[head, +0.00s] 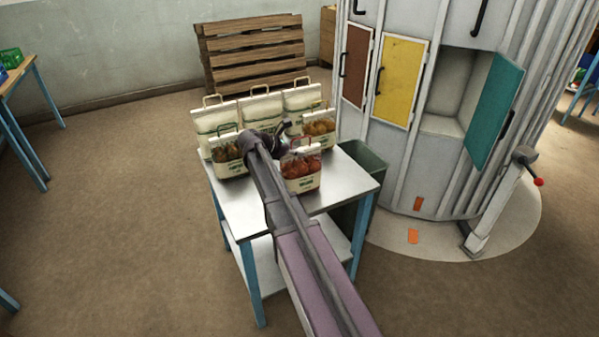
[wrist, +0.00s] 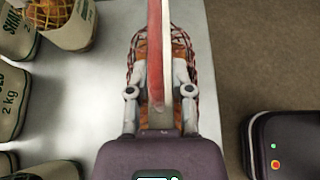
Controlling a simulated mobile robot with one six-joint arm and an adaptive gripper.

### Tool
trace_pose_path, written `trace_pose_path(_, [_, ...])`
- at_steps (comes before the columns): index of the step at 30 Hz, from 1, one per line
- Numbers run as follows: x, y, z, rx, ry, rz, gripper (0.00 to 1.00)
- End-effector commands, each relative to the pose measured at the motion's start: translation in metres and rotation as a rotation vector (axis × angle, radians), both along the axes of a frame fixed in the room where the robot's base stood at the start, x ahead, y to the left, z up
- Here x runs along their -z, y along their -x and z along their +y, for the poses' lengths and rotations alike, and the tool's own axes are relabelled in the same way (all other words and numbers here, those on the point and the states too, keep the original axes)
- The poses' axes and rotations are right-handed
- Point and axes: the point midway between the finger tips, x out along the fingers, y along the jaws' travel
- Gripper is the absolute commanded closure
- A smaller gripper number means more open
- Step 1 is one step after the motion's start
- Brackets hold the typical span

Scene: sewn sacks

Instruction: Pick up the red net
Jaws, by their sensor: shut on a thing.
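The red net (head: 302,168) is a mesh bag of red-orange produce with a pale printed label and a handle loop on top. It stands at the front right of the group on the steel table. In the wrist view the net (wrist: 178,55) shows from above, with its red and white top strip running between the fingers. My gripper (wrist: 160,92) is shut on the top of the red net. In the head view my gripper (head: 285,130) is beside and above the net, partly hidden by my arm. Whether the net's base touches the table is unclear.
Several pale sacks (head: 262,109) stand behind. A net of yellow-orange produce (head: 320,128) is close behind right, a darker net (head: 228,158) to the left. The steel table (head: 345,185) is bare at front right. A grey-green bin (head: 362,160) and a cabinet (head: 402,80) stand right.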

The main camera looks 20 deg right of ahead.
Motion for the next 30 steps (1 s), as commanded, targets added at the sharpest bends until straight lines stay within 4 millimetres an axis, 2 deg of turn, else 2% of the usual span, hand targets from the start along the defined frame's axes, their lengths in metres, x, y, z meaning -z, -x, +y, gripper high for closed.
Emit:
trace_pose_path(11, [-0.003,0.000,0.000,0.000,0.001,0.000,1.00])
trace_pose_path(30, [-0.032,0.000,0.000,-0.001,0.002,-0.001,1.00])
